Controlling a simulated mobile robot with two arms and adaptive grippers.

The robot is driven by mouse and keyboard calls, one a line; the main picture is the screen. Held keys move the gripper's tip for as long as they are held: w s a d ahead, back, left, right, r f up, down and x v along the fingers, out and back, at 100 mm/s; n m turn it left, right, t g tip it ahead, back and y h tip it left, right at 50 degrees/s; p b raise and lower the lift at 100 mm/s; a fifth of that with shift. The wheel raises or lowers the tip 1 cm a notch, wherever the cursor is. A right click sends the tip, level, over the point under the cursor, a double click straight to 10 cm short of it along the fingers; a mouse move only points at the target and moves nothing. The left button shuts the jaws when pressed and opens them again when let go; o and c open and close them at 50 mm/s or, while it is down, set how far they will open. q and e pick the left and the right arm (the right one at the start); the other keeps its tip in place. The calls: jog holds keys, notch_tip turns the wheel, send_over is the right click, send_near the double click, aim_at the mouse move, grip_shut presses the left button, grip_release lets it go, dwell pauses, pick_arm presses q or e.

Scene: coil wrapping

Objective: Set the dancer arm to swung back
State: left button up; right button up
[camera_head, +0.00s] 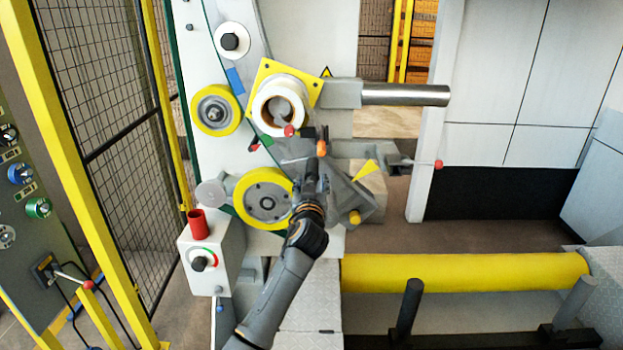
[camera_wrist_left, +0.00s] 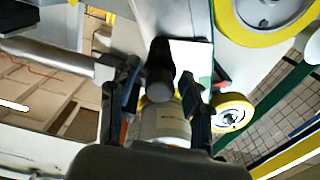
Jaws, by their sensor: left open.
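My left gripper (camera_head: 314,146) reaches up from the lower middle in the head view, in front of the wrapping machine. Its two fingers stand apart in the left wrist view (camera_wrist_left: 155,100). A dark, round-ended cylinder (camera_wrist_left: 159,65) shows between and beyond them; I cannot tell whether it touches either finger. Just left of the gripper, in the head view, a red knob (camera_head: 289,131) shows in front of the white roll (camera_head: 283,92). I cannot tell for certain which part is the dancer arm, and my gripper and forearm hide part of this area.
A yellow-rimmed wheel (camera_head: 250,198) is close left of my wrist, with another (camera_head: 215,110) above. A steel bar (camera_head: 405,95) and a red-tipped lever (camera_head: 438,164) stick out to the right. A yellow roller (camera_head: 465,272) lies below. A mesh fence (camera_head: 100,90) stands left.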

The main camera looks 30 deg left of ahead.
pick_arm(q)
jog(key=shift+w+a, duration=0.2)
jog(key=shift+w, duration=0.1)
grip_shut()
